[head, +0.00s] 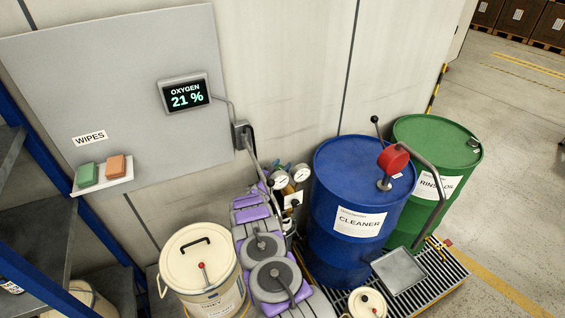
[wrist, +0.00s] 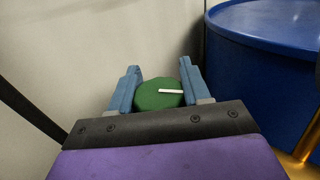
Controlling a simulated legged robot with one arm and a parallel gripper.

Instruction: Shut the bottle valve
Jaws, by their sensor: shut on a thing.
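In the wrist view a round green knob (wrist: 155,97) with a white pointer line lies between the two blue fingers of my gripper (wrist: 160,70). The fingers are shut on the knob's sides. The white line lies nearly level, towards the right. In the head view, two round pressure gauges (head: 302,173) (head: 279,180) stand behind my purple and grey arm, left of the blue drum. My arm reaches up beside them and hides most of the bottle. The green knob cannot be made out in the head view.
The blue cleaner drum (head: 335,240) with a red-headed pump (head: 393,158) stands close on the right, and its rim shows in the wrist view (wrist: 265,42). A green drum (head: 420,135) is behind it. The pale wall is close behind. An oxygen display (head: 185,96) reads 21 %.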

